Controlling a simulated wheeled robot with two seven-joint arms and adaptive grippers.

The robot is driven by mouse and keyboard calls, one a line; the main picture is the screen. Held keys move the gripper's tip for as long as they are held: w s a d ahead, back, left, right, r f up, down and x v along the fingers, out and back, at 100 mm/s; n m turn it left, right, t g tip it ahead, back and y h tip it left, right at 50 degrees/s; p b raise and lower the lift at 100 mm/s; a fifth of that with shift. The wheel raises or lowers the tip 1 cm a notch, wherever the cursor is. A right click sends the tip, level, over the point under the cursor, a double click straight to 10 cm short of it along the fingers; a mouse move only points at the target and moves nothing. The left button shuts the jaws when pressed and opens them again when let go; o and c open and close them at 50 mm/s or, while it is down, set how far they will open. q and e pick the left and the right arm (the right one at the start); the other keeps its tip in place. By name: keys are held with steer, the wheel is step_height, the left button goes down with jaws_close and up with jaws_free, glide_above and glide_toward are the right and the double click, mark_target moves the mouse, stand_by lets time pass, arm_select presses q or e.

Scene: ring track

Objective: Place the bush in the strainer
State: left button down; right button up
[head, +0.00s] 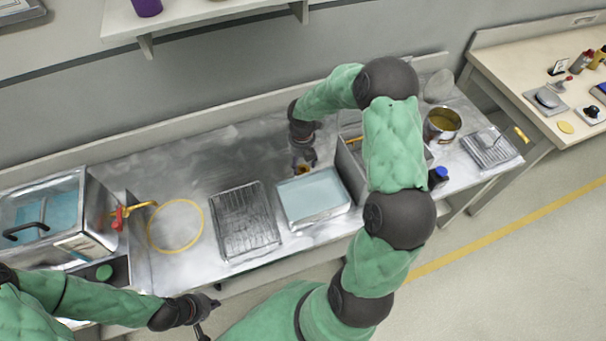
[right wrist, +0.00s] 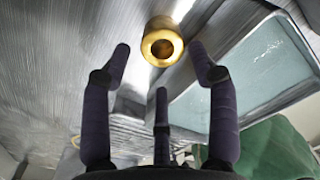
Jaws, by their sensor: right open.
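The bush is a short golden cylinder with a hole through it. In the right wrist view the bush (right wrist: 162,42) lies just ahead of my open fingers, roughly centred between them. In the head view the bush (head: 302,169) is on the metal bench, right below my right gripper (head: 303,158). That gripper is open and empty; it also shows in the right wrist view (right wrist: 162,75). A thin yellow ring (head: 151,240) lies on the bench at the left; I cannot tell whether it is the strainer's rim. My left gripper (head: 209,312) is open and empty at the bench's front edge.
A tray of pale blue liquid (head: 314,197) sits close to the bush, with a ribbed metal tray (head: 245,222) beside it. A water bath (head: 97,215) stands at the left. A pot (head: 442,124) and a blue-capped bottle (head: 438,177) stand right of my right arm.

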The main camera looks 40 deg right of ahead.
mark_target(303, 170)
step_height(303, 170, down, 5)
steer(key=shift+s+d+f+b, duration=0.1)
steer(key=shift+s+f+b, duration=0.05)
steer(key=shift+b, duration=1)
jaws_close()
step_height(303, 170, up, 9)
steer(key=p, duration=0.3)
steer(key=shift+r+p, duration=0.3)
steer(key=shift+r, duration=0.3)
